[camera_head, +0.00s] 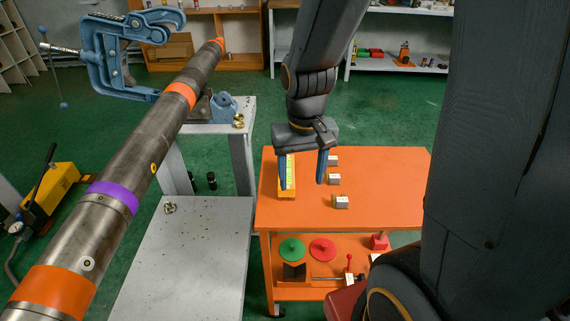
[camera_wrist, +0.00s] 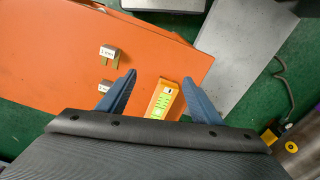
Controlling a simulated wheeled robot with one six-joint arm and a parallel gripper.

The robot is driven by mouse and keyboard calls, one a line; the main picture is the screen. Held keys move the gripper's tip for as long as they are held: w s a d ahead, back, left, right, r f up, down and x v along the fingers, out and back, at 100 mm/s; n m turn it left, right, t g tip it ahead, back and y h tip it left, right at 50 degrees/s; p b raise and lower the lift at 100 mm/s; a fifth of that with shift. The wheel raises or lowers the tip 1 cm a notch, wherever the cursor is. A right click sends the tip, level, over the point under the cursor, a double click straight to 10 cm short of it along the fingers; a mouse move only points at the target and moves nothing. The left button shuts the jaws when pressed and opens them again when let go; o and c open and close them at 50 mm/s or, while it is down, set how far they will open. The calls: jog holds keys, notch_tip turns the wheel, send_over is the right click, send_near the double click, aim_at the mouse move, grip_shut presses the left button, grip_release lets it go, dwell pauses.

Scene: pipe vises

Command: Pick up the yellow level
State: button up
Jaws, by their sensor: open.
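The yellow level (camera_head: 287,193), with a bright green strip along it, lies on the orange cart top (camera_head: 390,183) near its left edge. In the wrist view the level (camera_wrist: 157,101) shows between the two blue fingers, nearer the right finger. My gripper (camera_head: 302,184) is open above the cart top, with its left finger in front of part of the level in the head view. In the wrist view my gripper (camera_wrist: 160,80) is empty and its near body hides the lower end of the level. I cannot tell the exact height of the fingers above the level.
Several small silver blocks, one a block (camera_head: 341,202), stand on the cart right of the level. A long pipe (camera_head: 128,165) in a blue vise (camera_head: 118,60) runs along the left. A grey table (camera_head: 190,260) stands beside the cart. The cart's right side is clear.

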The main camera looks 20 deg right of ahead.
jog(key=w+p, duration=0.2)
jog(key=w, duration=0.1)
jog(key=w+m+p, duration=0.1)
jog(key=w+p, duration=0.1)
jog(key=w, duration=0.2)
jog(key=w+m+p, duration=0.1)
jog(key=w+p, duration=0.2)
jog(key=w, duration=0.1)
jog(key=shift+a+f+t, duration=0.25)
jog(key=shift+f+t, duration=0.15)
jog(key=shift+w+f, duration=0.15)
jog(key=shift+f, duration=0.05)
notch_tip(320, 180, down, 2)
jog(key=shift+w+f+p, duration=0.1)
jog(key=shift+p, duration=0.2)
jog(key=shift+d+f+p, duration=0.2)
jog(key=shift+f+p, duration=0.8)
jog(key=shift+f, duration=0.9)
jog(key=shift+w+f, duration=0.1)
jog(key=shift+f, duration=0.7)
jog(key=shift+c, duration=0.4)
jog(key=c, duration=1.4)
